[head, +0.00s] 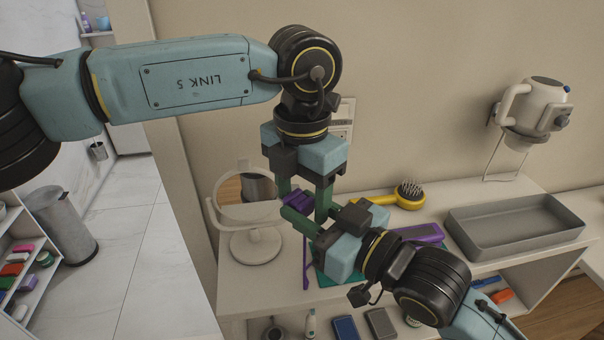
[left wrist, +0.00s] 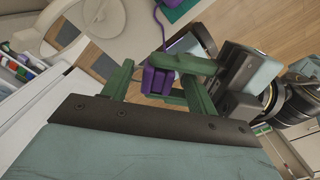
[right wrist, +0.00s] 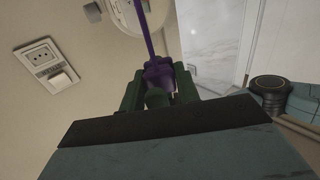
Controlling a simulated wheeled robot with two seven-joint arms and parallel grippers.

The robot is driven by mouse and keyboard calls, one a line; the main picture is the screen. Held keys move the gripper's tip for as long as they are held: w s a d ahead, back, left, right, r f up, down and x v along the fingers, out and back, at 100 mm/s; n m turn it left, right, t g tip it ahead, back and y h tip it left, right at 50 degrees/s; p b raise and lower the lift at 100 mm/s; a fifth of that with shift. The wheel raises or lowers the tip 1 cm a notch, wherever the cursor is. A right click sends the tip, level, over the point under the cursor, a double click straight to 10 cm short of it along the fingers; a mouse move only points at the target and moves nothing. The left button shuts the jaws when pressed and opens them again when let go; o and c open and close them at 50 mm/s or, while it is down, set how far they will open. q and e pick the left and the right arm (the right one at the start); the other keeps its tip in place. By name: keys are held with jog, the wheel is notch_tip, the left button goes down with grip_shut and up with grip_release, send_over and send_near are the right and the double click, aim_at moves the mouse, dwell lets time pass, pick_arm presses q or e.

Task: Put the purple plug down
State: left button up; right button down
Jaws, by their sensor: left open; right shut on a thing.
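The purple plug (head: 298,200) is held in the air above the counter, with its purple cord (head: 306,262) hanging down. My right gripper (head: 302,216) is shut on it. The plug also shows between the green fingers in the right wrist view (right wrist: 158,74). My left gripper (head: 304,200) is open, pointing down, with its fingers on either side of the plug. In the left wrist view the plug (left wrist: 158,78) lies between my left gripper's spread fingers, and the right gripper's fingers reach in from the right. Contact with the left fingers cannot be told.
A purple tool (head: 420,233) lies on the counter by a teal mat (head: 326,278). A round mirror (head: 254,247) stands left, a yellow brush (head: 400,199) behind, a grey tray (head: 515,222) right. A socket plate (right wrist: 40,62) and a hair dryer (head: 535,108) are on the wall.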

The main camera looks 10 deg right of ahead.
pick_arm(q)
jog(key=shift+f, duration=0.15)
jog(key=shift+c, duration=0.2)
jog(key=c, duration=1)
pick_arm(e)
jog(key=c, duration=0.9)
grip_release()
jog(key=shift+c, duration=0.2)
jog(key=shift+f, duration=0.1)
